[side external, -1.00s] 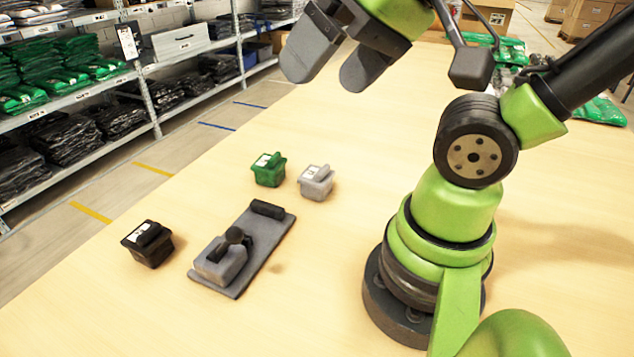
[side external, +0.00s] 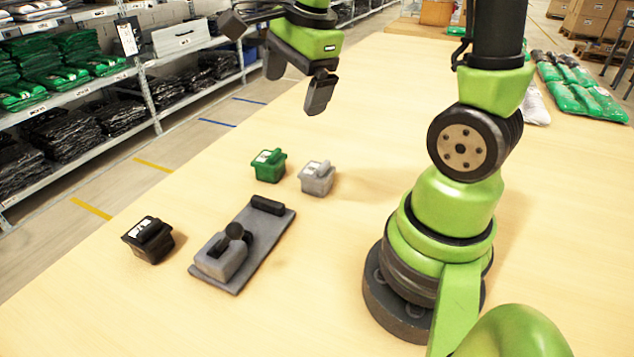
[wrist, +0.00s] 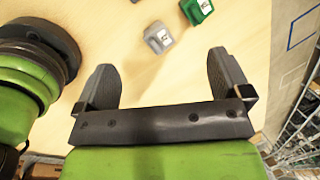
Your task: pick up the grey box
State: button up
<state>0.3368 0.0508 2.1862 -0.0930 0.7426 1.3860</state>
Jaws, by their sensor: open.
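The grey box (side external: 317,178) is small, with a white label and a raised grip on top. It stands upright on the table, just right of the green box (side external: 268,165). In the wrist view the grey box (wrist: 158,37) lies ahead of the fingers, between their lines, with the green box (wrist: 197,10) to its right. My gripper (side external: 296,80) is open and empty, well above the table and behind the boxes in the side view. In the wrist view both fingers of my gripper (wrist: 165,80) are spread apart, touching nothing.
A black box (side external: 148,240) stands at the left of the table. A flat grey plate fixture (side external: 262,222) with a grey block and dark knob lies between it and the grey box. Green bagged garments (side external: 580,88) lie at the back right. Shelving (side external: 150,95) stands beyond the table edge.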

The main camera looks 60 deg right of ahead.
jog(key=w+d+f+m+g, duration=0.1)
jog(key=d+f+m+g, duration=0.1)
jog(key=d+f+m, duration=0.4)
jog(key=m+g, duration=0.1)
jog(key=m, duration=0.6)
send_near(317, 173)
jog(key=d, duration=0.1)
jog(key=w+d+f, duration=0.1)
jog(key=shift+w+d+f, duration=0.25)
jog(key=shift+d, duration=0.1)
jog(key=shift+m, duration=0.3)
notch_tip(317, 173, down, 5)
jog(key=shift+s+d+r, duration=0.1)
jog(key=shift+r, duration=0.1)
jog(key=shift+f, duration=3)
jog(key=c, duration=1)
jog(key=shift+r, duration=0.1)
